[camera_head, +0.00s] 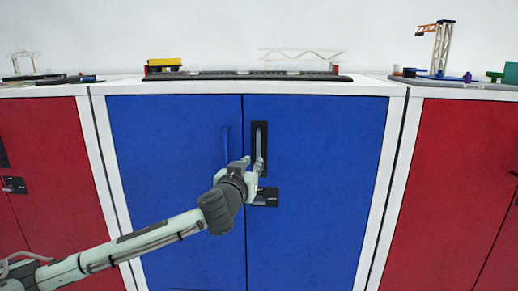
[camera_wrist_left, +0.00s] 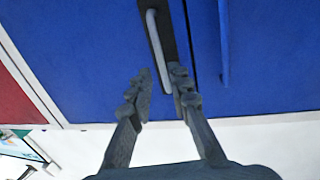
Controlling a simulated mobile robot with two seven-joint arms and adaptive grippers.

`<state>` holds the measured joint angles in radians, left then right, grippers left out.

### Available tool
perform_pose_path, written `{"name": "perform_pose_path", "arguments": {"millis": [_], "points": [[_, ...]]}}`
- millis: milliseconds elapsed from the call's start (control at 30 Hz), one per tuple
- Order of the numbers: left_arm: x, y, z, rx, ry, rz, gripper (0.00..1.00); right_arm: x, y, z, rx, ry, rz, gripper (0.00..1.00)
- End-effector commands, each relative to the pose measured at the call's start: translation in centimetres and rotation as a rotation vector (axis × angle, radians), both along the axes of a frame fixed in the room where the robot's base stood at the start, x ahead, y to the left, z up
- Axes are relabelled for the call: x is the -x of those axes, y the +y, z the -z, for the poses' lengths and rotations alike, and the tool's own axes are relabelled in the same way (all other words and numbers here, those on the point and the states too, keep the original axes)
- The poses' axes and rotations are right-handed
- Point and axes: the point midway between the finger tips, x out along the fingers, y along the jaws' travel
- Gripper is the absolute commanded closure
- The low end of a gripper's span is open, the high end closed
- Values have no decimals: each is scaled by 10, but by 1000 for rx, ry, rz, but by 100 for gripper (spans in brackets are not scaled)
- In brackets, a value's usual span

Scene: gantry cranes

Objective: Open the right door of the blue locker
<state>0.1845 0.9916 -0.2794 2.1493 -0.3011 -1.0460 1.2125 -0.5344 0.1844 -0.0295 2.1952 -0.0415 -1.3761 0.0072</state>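The blue locker's right door (camera_head: 325,170) is shut, flush with the left door (camera_head: 175,150). Its grey bar handle (camera_head: 259,140) sits upright on a black plate near the middle seam. It also shows in the left wrist view (camera_wrist_left: 156,45). My left gripper (camera_head: 253,163) is at the handle's lower part, above a black latch (camera_head: 265,197). In the left wrist view my left gripper (camera_wrist_left: 162,75) is open, and the handle's end appears between its fingers, closer to the right one. I cannot tell whether they touch it. My right gripper is not in view.
The left door has a blue handle (camera_head: 225,145) close to my gripper. Red lockers stand on the left (camera_head: 45,150) and the right (camera_head: 455,170). Model cranes (camera_head: 440,45) and a yellow block (camera_head: 164,62) stand on top. The right door's front is clear on its right side.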

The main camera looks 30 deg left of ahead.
Motion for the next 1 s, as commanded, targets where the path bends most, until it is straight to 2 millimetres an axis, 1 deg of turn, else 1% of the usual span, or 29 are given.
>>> {"name": "perform_pose_path", "arguments": {"millis": [33,100,167,267,500,600,733,967,1000], "points": [[-2,1,-14,-1,-34,3,81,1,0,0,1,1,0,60],[-4,3,-24,5,-57,7,81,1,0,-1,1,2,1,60],[-9,4,-27,8,-65,8,81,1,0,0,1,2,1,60],[-21,9,-28,10,-65,6,81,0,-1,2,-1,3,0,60],[-57,23,-28,11,-63,5,81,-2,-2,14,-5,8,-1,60],[-68,26,-26,11,-62,6,81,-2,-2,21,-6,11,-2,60],[-75,28,-26,10,-61,8,81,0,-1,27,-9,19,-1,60],[-76,29,-25,10,-60,8,81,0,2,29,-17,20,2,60],[-75,29,-25,10,-60,8,83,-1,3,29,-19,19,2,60]]}}
